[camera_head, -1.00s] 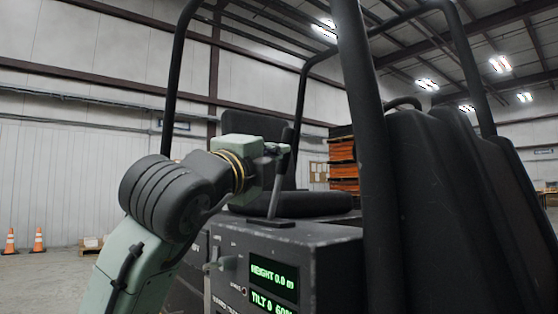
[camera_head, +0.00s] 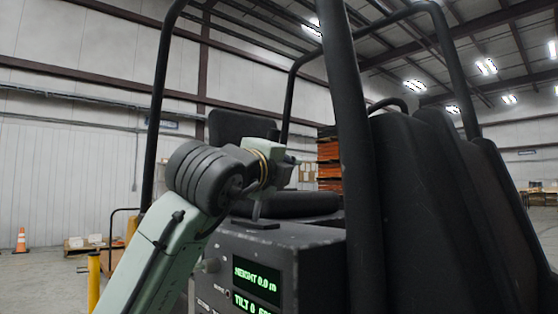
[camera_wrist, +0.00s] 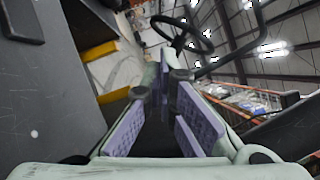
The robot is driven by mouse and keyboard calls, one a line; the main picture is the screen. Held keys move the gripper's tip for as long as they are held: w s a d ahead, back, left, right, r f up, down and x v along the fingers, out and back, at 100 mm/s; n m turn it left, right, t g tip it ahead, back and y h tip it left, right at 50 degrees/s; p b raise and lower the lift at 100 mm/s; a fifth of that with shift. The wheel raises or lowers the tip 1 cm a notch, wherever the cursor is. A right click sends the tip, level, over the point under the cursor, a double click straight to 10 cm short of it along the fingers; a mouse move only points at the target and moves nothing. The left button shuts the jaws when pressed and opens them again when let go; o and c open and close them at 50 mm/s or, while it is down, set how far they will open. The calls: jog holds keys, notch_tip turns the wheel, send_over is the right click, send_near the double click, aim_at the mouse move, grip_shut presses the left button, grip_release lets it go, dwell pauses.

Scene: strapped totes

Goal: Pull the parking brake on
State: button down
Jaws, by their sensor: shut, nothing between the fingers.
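The brake lever (camera_head: 257,210) stands on the top of the dark console (camera_head: 290,236), beside the seat. In the head view only its lower part shows; the upper part is hidden by my wrist and gripper. My gripper (camera_head: 294,166) is at the height of the lever's upper part, pointing right. Whether it touches the lever I cannot tell. In the wrist view my gripper (camera_wrist: 172,78) has its purple-padded fingers shut with nothing held. The lever cannot be made out in that view.
A black post (camera_head: 352,150) and a dark seat back (camera_head: 425,190) stand right of the console. The green display (camera_head: 257,283) is on the console's front. A steering wheel (camera_wrist: 181,35) shows beyond my fingers. A yellow post (camera_head: 94,281) stands at left.

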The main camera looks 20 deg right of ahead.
jog(key=w+d+r+p, duration=0.1)
jog(key=w+r, duration=0.1)
jog(key=w, duration=0.4)
jog(key=shift+w+d+p, duration=0.25)
jog(key=shift+w+p, duration=0.05)
jog(key=shift+w, duration=0.1)
jog(key=shift+r, duration=0.15)
